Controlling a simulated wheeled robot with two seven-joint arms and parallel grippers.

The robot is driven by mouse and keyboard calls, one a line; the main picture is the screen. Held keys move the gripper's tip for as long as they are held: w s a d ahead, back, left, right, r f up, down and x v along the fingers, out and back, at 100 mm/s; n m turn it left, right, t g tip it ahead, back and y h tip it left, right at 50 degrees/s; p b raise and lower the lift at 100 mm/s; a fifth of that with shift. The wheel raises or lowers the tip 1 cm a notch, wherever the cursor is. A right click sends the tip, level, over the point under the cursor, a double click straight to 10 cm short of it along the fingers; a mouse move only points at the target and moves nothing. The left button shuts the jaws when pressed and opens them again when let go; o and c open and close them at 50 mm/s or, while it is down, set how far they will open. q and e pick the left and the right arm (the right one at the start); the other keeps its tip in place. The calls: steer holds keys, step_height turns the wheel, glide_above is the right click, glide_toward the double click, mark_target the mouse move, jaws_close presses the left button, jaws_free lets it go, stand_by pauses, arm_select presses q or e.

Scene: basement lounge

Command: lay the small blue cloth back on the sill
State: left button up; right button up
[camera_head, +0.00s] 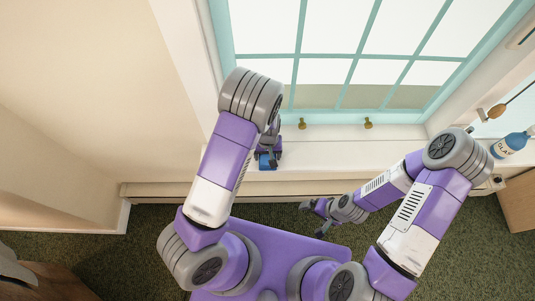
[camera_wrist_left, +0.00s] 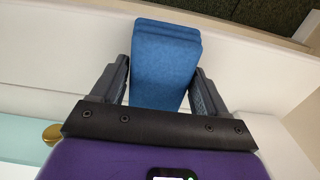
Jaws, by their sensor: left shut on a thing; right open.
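The small blue cloth (camera_head: 266,162) is a folded blue bundle at the white window sill. It also shows large in the left wrist view (camera_wrist_left: 165,62), between the two dark fingers. My left gripper (camera_head: 268,154) is shut on the cloth; in the left wrist view its fingers (camera_wrist_left: 160,85) press on both sides of it. The cloth is over or on the sill (camera_head: 340,155); I cannot tell whether it touches the surface. My right gripper (camera_head: 318,215) is open and empty, lower down in front of the sill, above the carpet.
Two brass knobs (camera_head: 368,123) stand at the turquoise window frame. A blue bottle with a white label (camera_head: 510,144) is at the right. The sill is clear right of the cloth. Green carpet (camera_head: 320,240) lies below.

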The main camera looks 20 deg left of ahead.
arm_select(q)
steer(key=o, duration=0.9)
steer(key=shift+o, duration=0.2)
step_height(320, 180, up, 11)
steer(key=p, duration=0.4)
steer(key=s+d+f+h, duration=0.2)
steer(key=s+f+h, duration=0.2)
steer(key=s+f, duration=0.7)
steer(key=shift+s+d+f+m+t, duration=0.2)
steer(key=shift+s+f+m+t, duration=0.1)
steer(key=shift+s, duration=1.95)
